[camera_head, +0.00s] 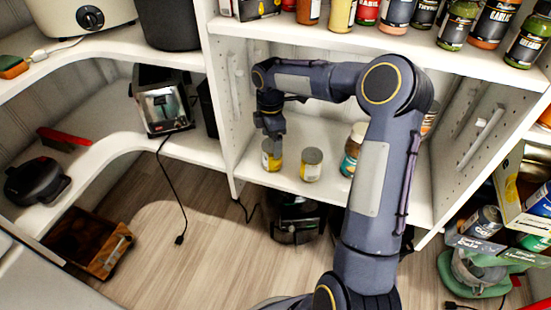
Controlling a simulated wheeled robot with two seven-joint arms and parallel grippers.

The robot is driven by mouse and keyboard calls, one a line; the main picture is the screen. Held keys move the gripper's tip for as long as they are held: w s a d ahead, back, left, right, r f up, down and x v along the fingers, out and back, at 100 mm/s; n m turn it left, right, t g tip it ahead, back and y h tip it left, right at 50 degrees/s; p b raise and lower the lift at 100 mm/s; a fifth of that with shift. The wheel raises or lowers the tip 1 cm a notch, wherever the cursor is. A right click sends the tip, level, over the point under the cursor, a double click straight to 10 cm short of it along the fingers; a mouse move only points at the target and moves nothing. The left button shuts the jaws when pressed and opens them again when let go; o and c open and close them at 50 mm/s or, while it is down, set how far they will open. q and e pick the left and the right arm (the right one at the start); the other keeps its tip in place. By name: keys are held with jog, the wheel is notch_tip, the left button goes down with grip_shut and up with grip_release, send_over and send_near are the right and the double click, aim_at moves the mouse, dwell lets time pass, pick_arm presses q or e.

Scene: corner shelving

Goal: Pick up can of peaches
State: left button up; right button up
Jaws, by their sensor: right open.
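Two short cans stand on the middle shelf (291,185) of the center unit. One yellow-labelled can (271,158) is at the left. Another can (311,165) with a pale yellow label and a metal lid stands to its right. The labels are too small to read, so I cannot tell which holds peaches. My right gripper (271,136) points down directly over the left can and is open. Its fingertips are at the can's top and hide part of it; I cannot tell whether they touch it. My left gripper is not in view.
A jar with a teal label (351,150) stands right of the cans, partly behind my right arm. The shelf above (375,47) holds spice jars and bottles. A perforated side panel (222,95) stands close left of the gripper. Wood floor (200,225) lies below.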

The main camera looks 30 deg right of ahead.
aim_at(272, 155)
notch_tip(272, 155, down, 3)
jog(key=shift+r+b, duration=0.1)
jog(key=shift+b, duration=0.5)
notch_tip(272, 155, down, 5)
jog(key=b, duration=0.3)
jog(key=shift+s+d, duration=0.1)
jog(key=shift+d, duration=0.05)
jog(key=shift+r, duration=0.15)
jog(key=c, duration=1.4)
jog(key=shift+r, duration=0.15)
